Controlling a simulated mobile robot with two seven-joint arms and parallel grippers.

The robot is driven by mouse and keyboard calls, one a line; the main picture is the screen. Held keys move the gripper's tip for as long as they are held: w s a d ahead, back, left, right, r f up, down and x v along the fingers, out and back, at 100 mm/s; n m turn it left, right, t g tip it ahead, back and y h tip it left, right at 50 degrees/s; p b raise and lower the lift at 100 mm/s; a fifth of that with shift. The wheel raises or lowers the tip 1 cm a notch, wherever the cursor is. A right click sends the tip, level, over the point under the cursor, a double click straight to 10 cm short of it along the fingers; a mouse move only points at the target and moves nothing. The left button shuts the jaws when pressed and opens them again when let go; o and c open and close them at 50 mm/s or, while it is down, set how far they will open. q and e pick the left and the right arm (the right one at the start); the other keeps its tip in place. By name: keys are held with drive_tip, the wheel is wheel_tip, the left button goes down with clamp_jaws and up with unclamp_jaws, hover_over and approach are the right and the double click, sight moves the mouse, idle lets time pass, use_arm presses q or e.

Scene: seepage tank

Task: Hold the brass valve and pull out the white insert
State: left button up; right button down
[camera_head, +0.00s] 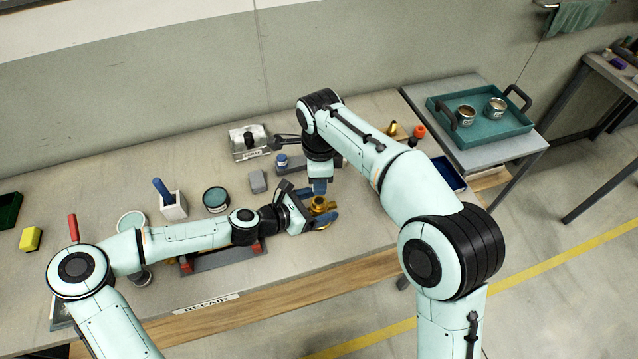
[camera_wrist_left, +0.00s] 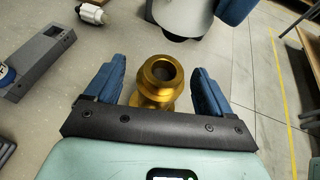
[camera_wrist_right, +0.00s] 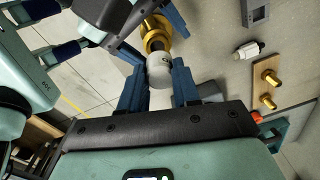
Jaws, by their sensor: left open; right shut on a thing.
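The brass valve (camera_head: 321,205) stands over the bench near its front edge. In the left wrist view its round mouth (camera_wrist_left: 163,73) faces the camera and looks dark and hollow. My left gripper (camera_head: 309,216) is open, with one blue finger on each side of the valve; gaps show beside it. My right gripper (camera_wrist_right: 158,75) is shut on the white insert (camera_wrist_right: 159,70), a pale cylinder that overlaps the valve in the right wrist view. The right fingertips are mostly hidden in the head view.
A white fitting (camera_wrist_right: 249,50) and a board with brass pieces (camera_wrist_right: 268,82) lie on the bench. A grey block (camera_head: 258,182), a round tin (camera_head: 215,198) and a white holder (camera_head: 173,206) stand left of the grippers. A teal tray (camera_head: 490,135) with two tins is at right.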

use_arm(q)
drive_tip(key=v, duration=1.1)
drive_tip(key=shift+s+a+r, duration=0.2)
drive_tip(key=shift+a, duration=0.05)
